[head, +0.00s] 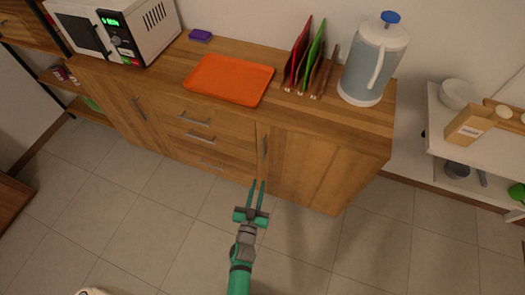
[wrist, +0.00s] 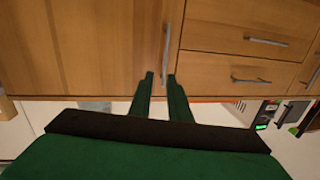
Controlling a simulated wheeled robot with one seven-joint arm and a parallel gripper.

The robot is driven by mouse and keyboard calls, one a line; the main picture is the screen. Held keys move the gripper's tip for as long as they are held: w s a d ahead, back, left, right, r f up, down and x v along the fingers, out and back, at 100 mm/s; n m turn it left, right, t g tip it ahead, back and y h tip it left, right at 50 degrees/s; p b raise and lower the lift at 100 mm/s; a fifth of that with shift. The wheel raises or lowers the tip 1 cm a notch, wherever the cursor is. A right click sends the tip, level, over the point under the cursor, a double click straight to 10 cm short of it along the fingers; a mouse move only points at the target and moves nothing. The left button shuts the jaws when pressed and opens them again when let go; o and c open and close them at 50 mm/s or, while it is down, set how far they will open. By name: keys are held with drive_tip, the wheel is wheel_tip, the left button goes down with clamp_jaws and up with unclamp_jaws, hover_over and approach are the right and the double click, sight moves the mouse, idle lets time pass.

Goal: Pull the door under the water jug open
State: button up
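The water jug (head: 373,62), pale blue-grey with a white handle and blue knob, stands on the right end of the wooden cabinet top. The wooden door (head: 318,170) under it is closed; it also shows at the left of the wrist view (wrist: 85,45). Its upright metal bar handle (head: 265,147) is near its left edge in the head view, and it shows in the wrist view (wrist: 166,52). My green gripper (head: 257,184) is open in front of the cabinet, near the handle. In the wrist view, the handle's lower end appears between the fingertips (wrist: 160,75); contact cannot be told.
Closed drawers (head: 200,135) with metal handles adjoin the door on the left. An orange tray (head: 230,98), a rack of colored boards (head: 308,85) and a microwave (head: 122,32) stand on top. A white shelf (head: 430,150) is at the right. The tiled floor in front is clear.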

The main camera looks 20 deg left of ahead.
sight(263, 158)
drive_tip(key=shift+n, duration=0.4)
drive_tip(key=w+a, duration=0.1)
drive_tip(key=w, duration=0.4)
drive_tip(key=w+a, duration=0.1)
drive_tip(key=w, duration=0.5)
drive_tip(key=w+a+f, duration=0.1)
drive_tip(key=w, duration=0.5)
drive_tip(key=shift+w+a, duration=0.1)
drive_tip(key=shift+a, duration=0.3)
drive_tip(key=shift+r, duration=0.1)
clamp_jaws()
